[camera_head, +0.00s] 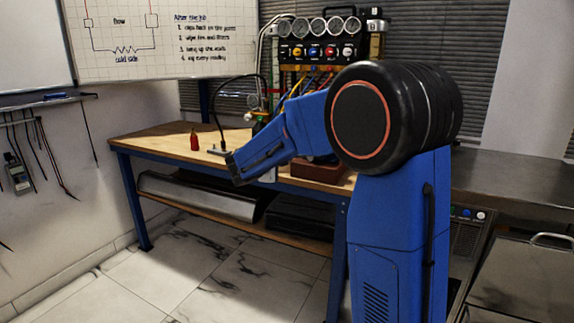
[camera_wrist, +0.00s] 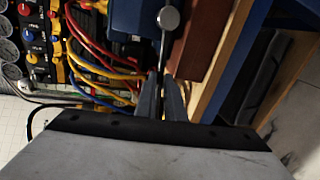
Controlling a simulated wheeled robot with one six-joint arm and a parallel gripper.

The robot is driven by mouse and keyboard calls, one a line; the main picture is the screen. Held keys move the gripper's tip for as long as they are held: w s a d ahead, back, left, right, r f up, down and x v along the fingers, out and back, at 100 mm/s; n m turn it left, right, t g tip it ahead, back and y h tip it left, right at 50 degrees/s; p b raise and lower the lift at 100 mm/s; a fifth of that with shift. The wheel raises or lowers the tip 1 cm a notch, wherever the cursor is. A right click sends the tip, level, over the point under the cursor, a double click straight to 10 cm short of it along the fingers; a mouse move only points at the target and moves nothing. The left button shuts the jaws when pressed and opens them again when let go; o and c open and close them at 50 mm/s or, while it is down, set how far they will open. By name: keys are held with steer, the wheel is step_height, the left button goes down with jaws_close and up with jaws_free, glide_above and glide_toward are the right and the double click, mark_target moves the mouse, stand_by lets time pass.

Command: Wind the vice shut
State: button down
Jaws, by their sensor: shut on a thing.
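In the wrist view, my gripper (camera_wrist: 162,100) has its two grey fingers closed on a thin metal bar. This bar, which looks like the vice handle (camera_wrist: 164,50), runs up the picture to a round grey knob (camera_wrist: 168,18). A dark blue block (camera_wrist: 135,15) beside the bar may be the vice body; its jaws cannot be made out. In the head view, my blue arm reaches over the workbench, and the vice and my fingertips are hidden or too small to tell.
The wooden workbench (camera_head: 160,139) carries a small red object (camera_head: 194,141) and a reddish-brown box (camera_head: 318,172), close beside the bar in the wrist view (camera_wrist: 205,35). A gauge panel (camera_head: 320,40) with coloured hoses stands behind. The tiled floor (camera_head: 190,265) in front is clear.

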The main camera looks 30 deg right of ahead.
steer(key=shift+s+d+r+m+t+y, duration=0.1)
steer(key=shift+r+m+t+y, duration=0.05)
steer(key=shift+r+m, duration=0.55)
steer(key=shift+s+d+r+m+t+y, duration=0.1)
steer(key=shift+s+r+m+t, duration=0.1)
steer(key=shift+r+m, duration=0.55)
steer(key=shift+s+r+m+t+y, duration=0.15)
steer(key=shift+r+m, duration=0.4)
steer(key=shift+m, duration=0.3)
steer(key=shift+w, duration=0.1)
steer(key=c, duration=1.9)
jaws_free()
steer(key=shift+r, duration=0.1)
steer(key=shift+o, duration=0.2)
steer(key=v, duration=1.7)
steer(key=shift+s, duration=0.25)
steer(key=shift+a, duration=0.15)
